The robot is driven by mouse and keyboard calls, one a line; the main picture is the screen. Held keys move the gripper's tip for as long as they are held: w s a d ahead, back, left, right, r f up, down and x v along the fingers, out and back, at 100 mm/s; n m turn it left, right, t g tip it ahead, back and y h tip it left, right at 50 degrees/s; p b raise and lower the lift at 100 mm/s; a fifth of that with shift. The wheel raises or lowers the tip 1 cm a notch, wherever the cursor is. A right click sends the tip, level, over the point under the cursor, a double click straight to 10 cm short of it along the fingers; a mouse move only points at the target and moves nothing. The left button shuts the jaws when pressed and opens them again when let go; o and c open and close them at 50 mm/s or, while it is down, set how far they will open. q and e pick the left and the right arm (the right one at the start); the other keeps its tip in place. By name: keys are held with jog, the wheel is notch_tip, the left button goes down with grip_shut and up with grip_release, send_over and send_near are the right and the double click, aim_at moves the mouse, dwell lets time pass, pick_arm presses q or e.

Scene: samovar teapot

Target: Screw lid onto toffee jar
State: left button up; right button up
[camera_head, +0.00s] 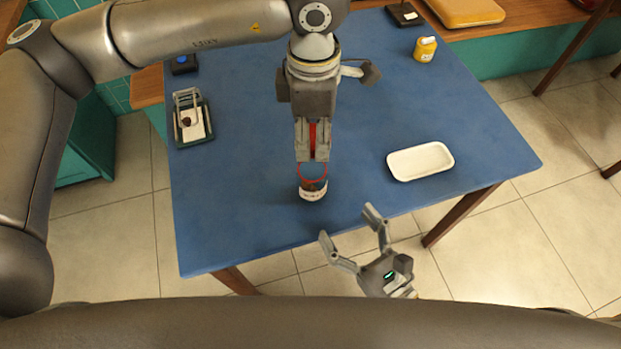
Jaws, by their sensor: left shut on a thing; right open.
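The toffee jar (313,193), small with a white label and brown contents, stands upright near the table's front edge. A red round rim, which looks like the lid (313,181), shows right at the jar's top. My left gripper (312,158) points straight down over the jar and is shut on the lid. Its fingers hide most of the lid, so I cannot tell whether the lid is seated or just above the jar. My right gripper (349,225) is open and empty, in front of the table edge, right of and nearer than the jar.
The blue table (260,215) is clear around the jar. A white tray (420,161) lies at the right. A framed stand (194,122) is at the left, a small dark blue item (184,64) behind it. A yellow jar (425,49) stands at the back right.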

pick_arm(q)
jog(key=shift+w+a, duration=0.1)
jog(key=shift+w, duration=0.1)
pick_arm(e)
jog(key=x, duration=1.2)
jog(key=shift+w, duration=0.2)
jog(key=c, duration=1.5)
pick_arm(q)
send_over(311, 159)
jog(key=s, duration=0.2)
jog(key=shift+s+f, duration=0.1)
jog(key=shift+f, duration=2.4)
jog(key=shift+f, duration=0.9)
jog(key=shift+f, duration=0.55)
